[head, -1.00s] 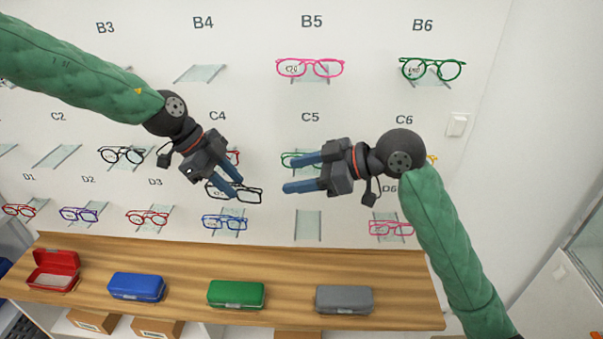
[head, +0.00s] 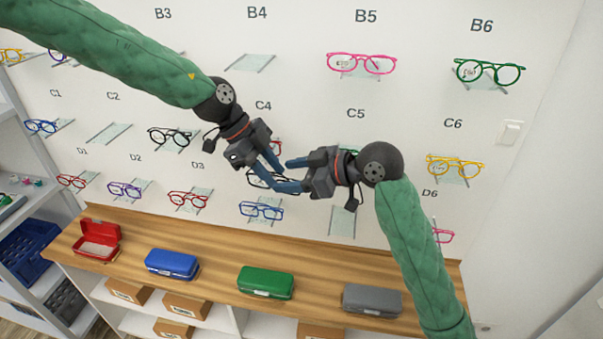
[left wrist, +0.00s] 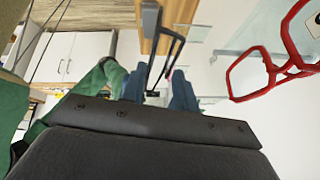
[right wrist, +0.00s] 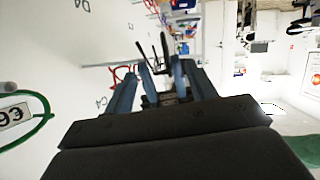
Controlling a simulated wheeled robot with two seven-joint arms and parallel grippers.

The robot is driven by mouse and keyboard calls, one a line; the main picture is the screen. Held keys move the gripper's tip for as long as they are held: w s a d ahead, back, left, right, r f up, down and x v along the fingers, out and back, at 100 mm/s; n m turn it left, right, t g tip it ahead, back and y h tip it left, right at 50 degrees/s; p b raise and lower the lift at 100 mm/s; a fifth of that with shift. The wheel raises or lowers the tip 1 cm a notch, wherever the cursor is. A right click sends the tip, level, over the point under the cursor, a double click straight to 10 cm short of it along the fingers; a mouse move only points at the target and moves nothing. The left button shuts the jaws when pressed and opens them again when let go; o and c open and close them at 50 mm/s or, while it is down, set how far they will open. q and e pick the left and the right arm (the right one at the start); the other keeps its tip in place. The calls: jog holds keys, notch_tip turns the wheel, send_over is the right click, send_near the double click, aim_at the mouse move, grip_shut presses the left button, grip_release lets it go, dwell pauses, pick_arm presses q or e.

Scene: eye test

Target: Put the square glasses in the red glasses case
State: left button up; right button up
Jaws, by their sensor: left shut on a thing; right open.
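The black square-rimmed glasses (head: 259,179) are held up in front of the display wall, partly hidden by fingers. My left gripper (head: 278,172) is shut on them. Their dark frame shows beyond its fingertips in the left wrist view (left wrist: 166,46). My right gripper (head: 291,175) is open, its fingers pointing left, close to the glasses and overlapping the left fingertips in the head view. I cannot tell if it touches them. The red glasses case (head: 98,245) stands open and looks empty at the left end of the wooden shelf.
Closed blue (head: 172,264), green (head: 265,282) and grey (head: 372,300) cases stand on the wooden shelf (head: 215,268) right of the red one. Other glasses hang on the wall, including blue (head: 261,210) and yellow (head: 453,167) pairs. Red glasses (left wrist: 275,70) are close to my left wrist.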

jog(key=c, duration=0.9)
jog(key=o, duration=0.9)
jog(key=v, duration=1.2)
jog(key=shift+a, duration=0.1)
jog(key=x, duration=1.2)
jog(key=shift+d, duration=0.35)
